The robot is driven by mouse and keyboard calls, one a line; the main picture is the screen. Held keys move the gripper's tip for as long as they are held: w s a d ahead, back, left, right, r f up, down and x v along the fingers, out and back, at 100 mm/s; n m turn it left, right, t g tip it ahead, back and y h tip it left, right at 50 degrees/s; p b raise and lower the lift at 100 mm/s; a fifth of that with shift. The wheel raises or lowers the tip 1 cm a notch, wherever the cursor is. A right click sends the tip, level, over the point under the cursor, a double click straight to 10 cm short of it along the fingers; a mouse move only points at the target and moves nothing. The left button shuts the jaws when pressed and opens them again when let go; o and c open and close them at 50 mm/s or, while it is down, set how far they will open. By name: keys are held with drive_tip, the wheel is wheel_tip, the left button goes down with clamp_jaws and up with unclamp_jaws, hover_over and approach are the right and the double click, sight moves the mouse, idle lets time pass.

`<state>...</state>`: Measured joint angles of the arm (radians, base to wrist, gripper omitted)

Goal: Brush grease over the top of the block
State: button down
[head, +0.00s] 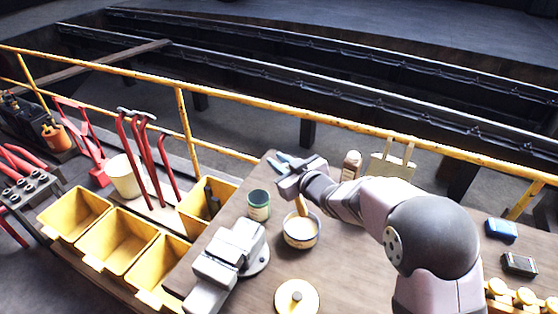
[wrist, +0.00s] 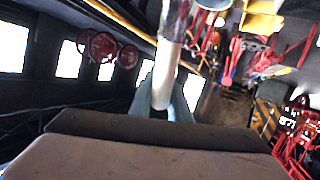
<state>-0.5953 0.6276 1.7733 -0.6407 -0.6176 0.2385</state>
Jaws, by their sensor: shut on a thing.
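My gripper (head: 283,160) is above the bench, behind an open tin of pale yellow grease (head: 300,232). In the wrist view it is shut on a pale round brush handle (wrist: 165,75) with a shiny metal part at its far end. A tan stick-like piece (head: 301,206) shows between my gripper and the tin; I cannot tell whether it is part of the held brush. The bristles are not clearly seen. A grey metal vise-like block (head: 228,258) stands left of the tin; I cannot make out grease on its top.
A green tin (head: 259,205) stands between the block and my gripper. A brown bottle (head: 351,165) is behind my arm. A round lid (head: 297,297) lies at the front. Yellow bins (head: 118,240) are left of the bench. A yellow railing (head: 330,118) runs behind.

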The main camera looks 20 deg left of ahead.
drive_tip(key=shift+f+b, duration=2.2)
drive_tip(key=shift+f, duration=0.65)
drive_tip(key=shift+f+b, duration=0.55)
drive_tip(key=shift+f, duration=0.15)
drive_tip(key=shift+r, duration=0.1)
drive_tip(key=shift+r+p, duration=2.8)
drive_tip(key=shift+r, duration=0.7)
